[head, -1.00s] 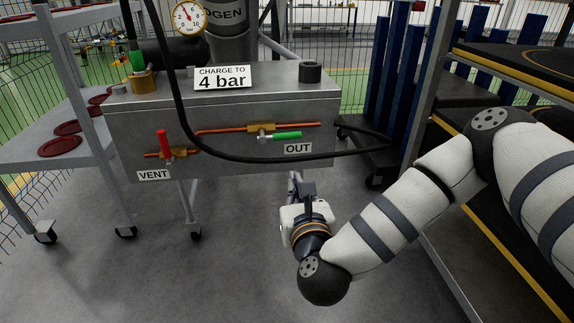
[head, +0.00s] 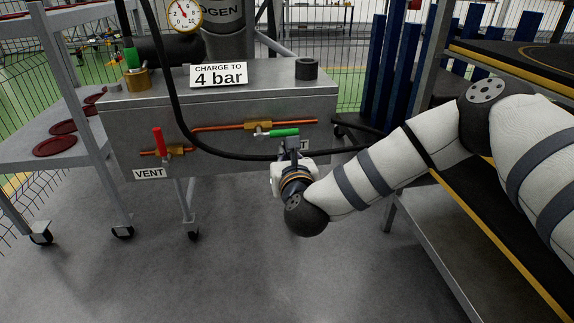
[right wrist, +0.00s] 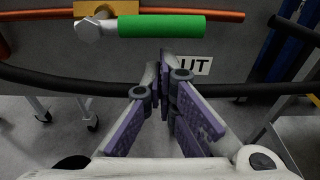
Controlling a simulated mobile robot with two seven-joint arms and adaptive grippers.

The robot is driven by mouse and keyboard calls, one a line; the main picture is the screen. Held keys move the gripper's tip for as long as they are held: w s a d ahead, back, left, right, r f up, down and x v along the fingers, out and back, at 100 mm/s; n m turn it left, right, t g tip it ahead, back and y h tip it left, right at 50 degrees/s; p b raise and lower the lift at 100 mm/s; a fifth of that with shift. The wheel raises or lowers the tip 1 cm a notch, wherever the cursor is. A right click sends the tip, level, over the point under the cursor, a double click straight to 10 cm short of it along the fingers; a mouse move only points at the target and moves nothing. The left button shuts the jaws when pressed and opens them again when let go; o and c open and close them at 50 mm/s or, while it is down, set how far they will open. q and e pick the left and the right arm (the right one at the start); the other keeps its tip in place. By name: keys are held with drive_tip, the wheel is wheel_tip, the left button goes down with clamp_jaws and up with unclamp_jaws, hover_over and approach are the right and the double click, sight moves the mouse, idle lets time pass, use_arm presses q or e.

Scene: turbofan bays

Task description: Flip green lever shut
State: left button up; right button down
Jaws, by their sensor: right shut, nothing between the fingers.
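The green lever (head: 284,133) lies horizontal on the front of the grey metal box, pointing right from its brass valve (head: 257,128) on the orange pipe. In the right wrist view the green lever (right wrist: 162,26) crosses the top, right of the brass valve body (right wrist: 93,9). My right gripper (head: 291,145) is shut and empty, just below the lever and in front of the OUT label. In the right wrist view its fingertips (right wrist: 167,60) point up just under the lever. I cannot tell whether they touch it. My left gripper is out of view.
A black hose (head: 235,157) droops across the box front close to my right gripper. A red upright lever (head: 158,141) stands above the VENT label (head: 149,173). A black-topped rack (head: 505,185) stands right. A "CHARGE TO 4 bar" sign (head: 218,75) sits on the box (head: 130,112).

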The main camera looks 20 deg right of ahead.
drive_tip(key=shift+s+r, duration=0.1)
drive_tip(key=shift+r, duration=0.25)
drive_tip(key=shift+r, duration=0.1)
drive_tip(key=shift+d+r+n+p, duration=0.1)
drive_tip(key=shift+r+n+p, duration=0.05)
drive_tip(key=shift+n+p, duration=0.2)
